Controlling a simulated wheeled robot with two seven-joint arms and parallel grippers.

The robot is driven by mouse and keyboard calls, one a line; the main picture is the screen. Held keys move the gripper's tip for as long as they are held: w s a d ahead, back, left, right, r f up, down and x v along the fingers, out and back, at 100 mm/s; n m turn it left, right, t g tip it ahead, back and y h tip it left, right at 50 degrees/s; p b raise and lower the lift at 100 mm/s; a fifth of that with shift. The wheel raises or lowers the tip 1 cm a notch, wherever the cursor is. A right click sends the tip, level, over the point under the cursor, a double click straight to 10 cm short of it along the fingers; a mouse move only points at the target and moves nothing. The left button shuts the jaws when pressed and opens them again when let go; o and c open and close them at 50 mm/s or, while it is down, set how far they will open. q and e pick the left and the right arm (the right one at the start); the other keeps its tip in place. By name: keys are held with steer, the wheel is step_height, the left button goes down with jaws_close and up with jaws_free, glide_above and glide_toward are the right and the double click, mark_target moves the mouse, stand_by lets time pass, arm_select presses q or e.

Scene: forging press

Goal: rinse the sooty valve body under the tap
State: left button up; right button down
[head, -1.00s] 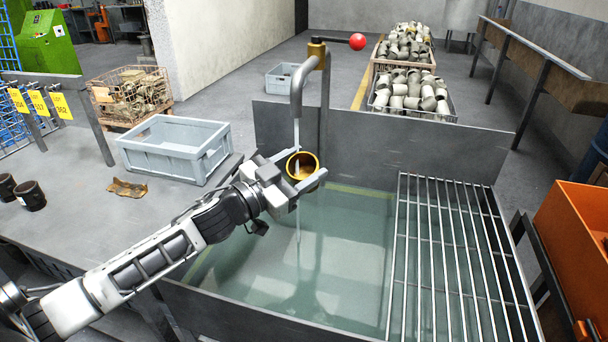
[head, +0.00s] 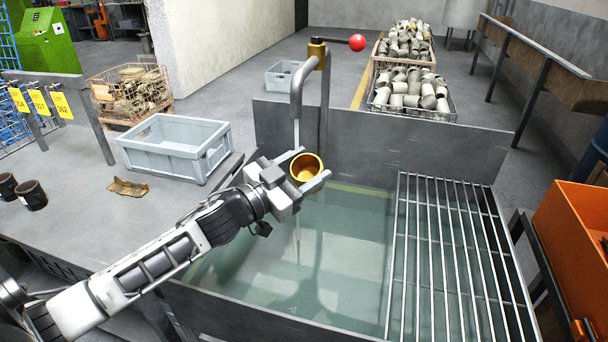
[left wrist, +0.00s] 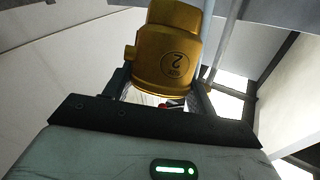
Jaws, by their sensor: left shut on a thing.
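My left gripper (head: 302,178) is shut on a brass-coloured valve body (head: 306,168) and holds it above the water of the sink. The valve body's round open mouth faces up and toward the head camera. In the left wrist view the valve body (left wrist: 170,50) is golden and clean-looking on the side that shows, with a round mark and a "2". The tap (head: 299,88) stands at the sink's back wall, with a thin stream of water (head: 296,134) falling from its spout. The stream passes just behind or beside the valve body; I cannot tell whether it touches. My right gripper is out of view.
The sink (head: 370,140) has a wire drain rack (head: 455,250) over its right part, bare. A grey crate (head: 175,150) stands on the bench at left, near a brown scrap (head: 128,187) and two dark valve bodies (head: 32,196). An orange bin (head: 575,240) is at right.

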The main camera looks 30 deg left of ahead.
arm_select(q)
steer(key=s+d+p, duration=0.1)
steer(key=s+p, duration=0.1)
steer(key=s, duration=0.5)
steer(key=shift+s+d, duration=0.25)
steer(key=shift+s, duration=0.15)
steer(key=shift+r, duration=0.1)
stand_by(1.1)
steer(key=s+r+p, duration=0.1)
steer(key=s+r, duration=0.3)
steer(key=shift+s+d, duration=0.4)
steer(key=shift+d, duration=0.05)
stand_by(0.5)
